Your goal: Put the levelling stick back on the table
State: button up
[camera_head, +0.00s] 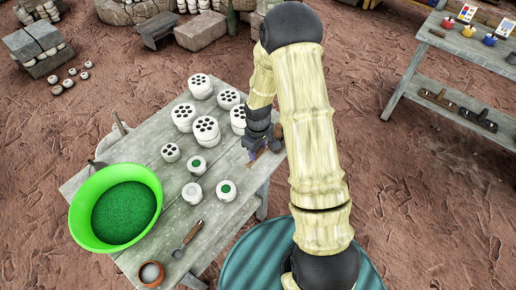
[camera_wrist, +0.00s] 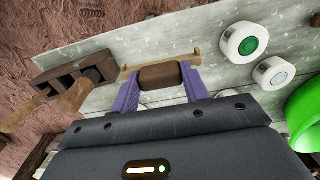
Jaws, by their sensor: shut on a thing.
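The levelling stick (camera_wrist: 185,57) shows in the wrist view as a pale wooden bar with a thick brown grip (camera_wrist: 160,76). My gripper (camera_wrist: 160,88) has its purple fingers on both sides of the brown grip, shut on it. In the head view my gripper (camera_head: 254,148) is at the right edge of the grey wooden table (camera_head: 225,212), low over the top, with the stick (camera_head: 257,156) partly hidden under it. I cannot tell whether the stick touches the table.
A dark wooden block tool (camera_wrist: 85,75) lies left of the stick in the wrist view. White holed cylinders (camera_head: 207,130) and small white pots (camera_head: 196,165) stand nearby. A green bowl (camera_head: 83,222), a trowel (camera_head: 187,240) and a brown cup (camera_head: 151,274) are at the front left.

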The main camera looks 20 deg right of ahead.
jog(key=shift+f+b, duration=2.65)
jog(key=shift+f, duration=1.1)
jog(key=shift+f, duration=0.2)
jog(key=o, duration=1.5)
jog(key=shift+w, duration=0.1)
jog(key=shift+a, duration=0.15)
jog(key=shift+d+r+p, duration=0.2)
jog(key=shift+r+p, duration=0.2)
jog(key=shift+r, duration=0.15)
jog(key=shift+s+r+p, duration=0.2)
jog(key=shift+r+p, duration=0.15)
jog(key=shift+r, duration=0.1)
jog(key=shift+w+a+r+p, duration=0.1)
jog(key=shift+r+p, duration=1.6)
jog(key=shift+r, duration=0.35)
jog(key=shift+r, duration=0.1)
